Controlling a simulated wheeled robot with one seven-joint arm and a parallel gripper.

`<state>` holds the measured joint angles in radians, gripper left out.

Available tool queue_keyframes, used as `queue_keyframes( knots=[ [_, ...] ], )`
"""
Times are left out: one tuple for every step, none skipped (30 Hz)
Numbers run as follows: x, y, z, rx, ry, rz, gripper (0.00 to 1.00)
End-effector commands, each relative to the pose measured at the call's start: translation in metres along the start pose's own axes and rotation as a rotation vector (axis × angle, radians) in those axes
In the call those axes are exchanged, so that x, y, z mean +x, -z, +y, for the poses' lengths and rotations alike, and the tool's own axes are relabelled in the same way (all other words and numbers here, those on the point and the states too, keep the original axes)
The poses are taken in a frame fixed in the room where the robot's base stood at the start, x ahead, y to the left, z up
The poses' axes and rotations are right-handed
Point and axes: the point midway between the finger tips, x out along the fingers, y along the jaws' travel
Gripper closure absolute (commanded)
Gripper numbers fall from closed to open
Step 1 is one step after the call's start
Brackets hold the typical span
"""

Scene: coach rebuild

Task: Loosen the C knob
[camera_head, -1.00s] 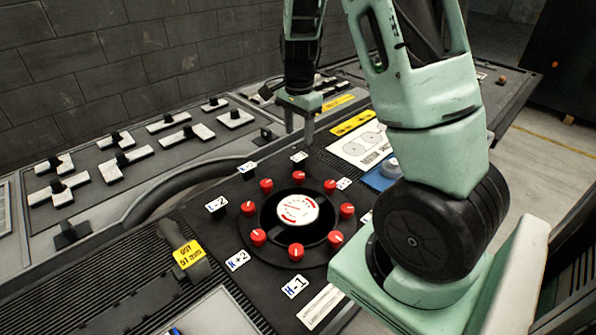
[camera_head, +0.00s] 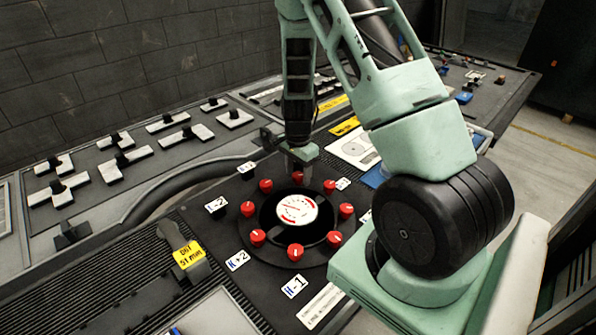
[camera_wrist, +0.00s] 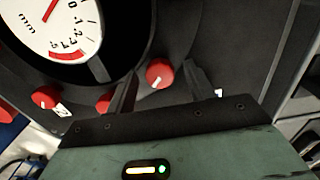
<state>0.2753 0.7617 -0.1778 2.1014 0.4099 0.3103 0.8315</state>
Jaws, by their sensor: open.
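Red knobs, such as the front one (camera_head: 295,252), ring a round white dial gauge (camera_head: 297,209) on a black panel. My gripper (camera_head: 299,176) is low over the far side of the ring, pointing down at a red knob. In the wrist view my gripper (camera_wrist: 161,70) is open, with one finger on each side of a red knob (camera_wrist: 159,73) that has a white pointer mark. I cannot tell whether the fingers touch it. The label by this knob is hidden or unreadable, so I cannot tell which knob is C.
Neighbouring red knobs show in the wrist view, one (camera_wrist: 104,102) partly behind the left finger and another (camera_wrist: 45,97) farther left. Labels such as K +2 (camera_head: 237,260) and H -1 (camera_head: 294,286) lie around the ring. A brick wall (camera_head: 90,70) stands behind the console.

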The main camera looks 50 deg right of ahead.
Motion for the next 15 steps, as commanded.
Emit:
queue_keyframes(
  knots=[
    [-0.0001, 0.0000, -0.0001, 0.000, 0.000, 0.000, 0.47],
    [-0.0001, 0.0000, -0.0001, 0.000, 0.000, 0.000, 0.47],
    [-0.0001, -0.0001, -0.0001, 0.000, 0.000, 0.000, 0.47],
    [-0.0002, -0.0001, -0.0001, 0.000, 0.000, 0.000, 0.50],
    [-0.0002, -0.0001, -0.0001, 0.000, 0.000, 0.000, 0.58],
    [-0.0002, -0.0001, -0.0001, 0.000, 0.000, 0.000, 0.69],
    [-0.0002, -0.0001, -0.0001, 0.000, 0.000, 0.000, 0.77],
    [-0.0003, -0.0001, -0.0001, 0.000, 0.000, 0.000, 0.86],
    [-0.0003, -0.0001, -0.0001, 0.000, 0.000, 0.000, 0.92],
    [-0.0003, -0.0001, -0.0001, 0.000, 0.000, 0.000, 0.92],
    [-0.0003, -0.0001, -0.0001, 0.000, 0.000, 0.000, 0.92],
    [-0.0004, -0.0001, -0.0001, -0.001, 0.000, 0.000, 0.92],
    [-0.0004, -0.0001, -0.0001, -0.001, 0.000, 0.000, 0.92],
    [-0.0003, -0.0001, -0.0001, -0.003, 0.000, 0.000, 0.92],
    [-0.0003, -0.0001, -0.0001, -0.006, 0.000, 0.000, 0.92]
  ],
)
